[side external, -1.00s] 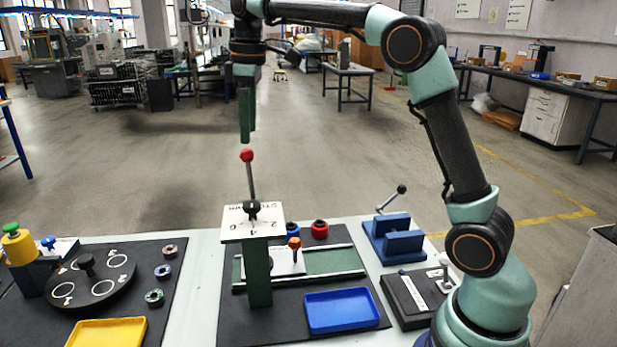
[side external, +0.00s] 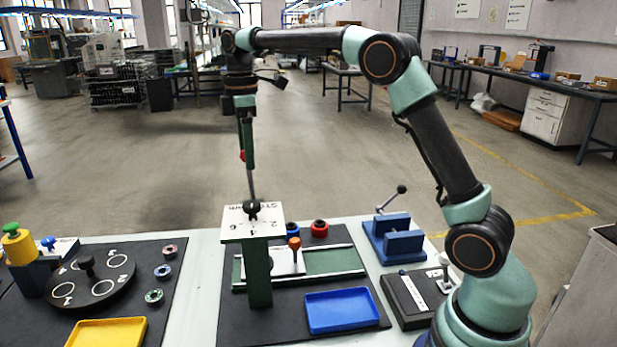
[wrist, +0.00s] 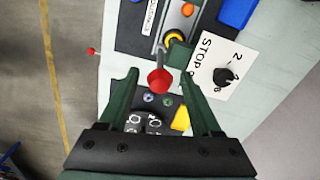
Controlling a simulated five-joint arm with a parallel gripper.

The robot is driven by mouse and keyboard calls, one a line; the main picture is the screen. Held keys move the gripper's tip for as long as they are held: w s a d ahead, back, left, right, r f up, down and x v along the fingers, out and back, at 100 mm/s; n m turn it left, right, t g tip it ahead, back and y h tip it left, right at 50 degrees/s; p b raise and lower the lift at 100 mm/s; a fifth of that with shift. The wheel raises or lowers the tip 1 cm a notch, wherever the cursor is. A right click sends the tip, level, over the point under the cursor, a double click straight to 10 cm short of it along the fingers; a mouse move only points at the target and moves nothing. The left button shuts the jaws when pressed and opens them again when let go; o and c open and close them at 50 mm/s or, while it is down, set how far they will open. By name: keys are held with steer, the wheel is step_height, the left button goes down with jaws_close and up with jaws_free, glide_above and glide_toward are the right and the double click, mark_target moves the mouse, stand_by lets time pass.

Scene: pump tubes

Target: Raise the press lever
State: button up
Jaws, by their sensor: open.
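The press lever is a thin grey rod (side external: 252,187) topped by a red ball knob (side external: 242,156). In the side view it stands nearly upright, appearing just above the white-topped green stand (side external: 258,275). My gripper (side external: 246,165) points down at the knob, with its fingers open. One finger hides part of the knob and upper rod. In the wrist view the red knob (wrist: 160,80) lies between the two green fingertips of my gripper (wrist: 161,74), with visible space on both sides. The grey rod runs from it toward the top of the picture.
The white plate (wrist: 212,68) with numbers and a black dial knob (wrist: 228,76) is close beside the right finger. A blue tray (side external: 342,310), a blue fixture (side external: 393,238) with its own handle and a yellow tray (side external: 106,332) stand lower around.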

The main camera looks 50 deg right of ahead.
mark_target(249, 175)
steer(key=shift+f, duration=2.8)
steer(key=shift+c, duration=0.3)
jaws_close()
steer(key=shift+s+a, duration=0.1)
